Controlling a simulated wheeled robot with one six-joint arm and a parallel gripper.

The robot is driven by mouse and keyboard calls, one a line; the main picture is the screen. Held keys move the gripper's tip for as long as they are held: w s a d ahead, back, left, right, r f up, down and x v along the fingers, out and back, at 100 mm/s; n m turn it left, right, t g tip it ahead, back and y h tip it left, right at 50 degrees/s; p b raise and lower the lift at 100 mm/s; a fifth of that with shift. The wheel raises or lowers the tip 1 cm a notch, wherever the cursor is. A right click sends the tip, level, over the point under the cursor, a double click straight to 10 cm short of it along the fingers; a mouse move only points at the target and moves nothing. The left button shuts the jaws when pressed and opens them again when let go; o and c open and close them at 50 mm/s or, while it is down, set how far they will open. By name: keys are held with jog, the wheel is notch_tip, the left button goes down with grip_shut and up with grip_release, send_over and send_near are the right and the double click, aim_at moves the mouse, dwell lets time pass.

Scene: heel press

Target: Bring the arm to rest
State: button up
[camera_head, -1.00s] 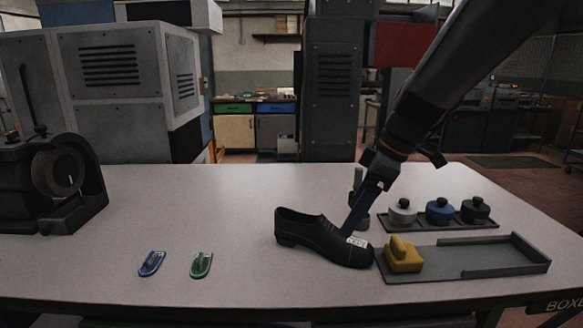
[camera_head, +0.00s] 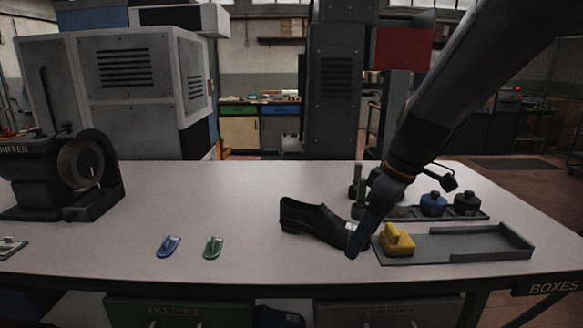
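My gripper (camera_head: 361,238) hangs at the end of my dark arm, which reaches in from the top right. Its blue finger part points down in front of the toe of a black shoe (camera_head: 310,220) and hides part of that toe. I cannot tell whether it touches the shoe, or whether the gripper is open or shut. A small white label (camera_head: 350,227) shows on the shoe beside the finger. The shoe stands on the grey table (camera_head: 240,235).
A yellow block with a handle (camera_head: 396,240) sits on a grey tray (camera_head: 470,245) just right of my gripper. Blue (camera_head: 433,204) and black (camera_head: 468,204) lidded pots stand behind. Blue (camera_head: 168,246) and green (camera_head: 213,247) small tools lie left. A buffer machine (camera_head: 65,175) stands far left.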

jog(key=s+d+f+m+h, duration=0.3)
jog(key=s+f+m, duration=0.7)
jog(key=s+f, duration=0.1)
jog(key=shift+s+d+f+m, duration=0.4)
dwell(0.3)
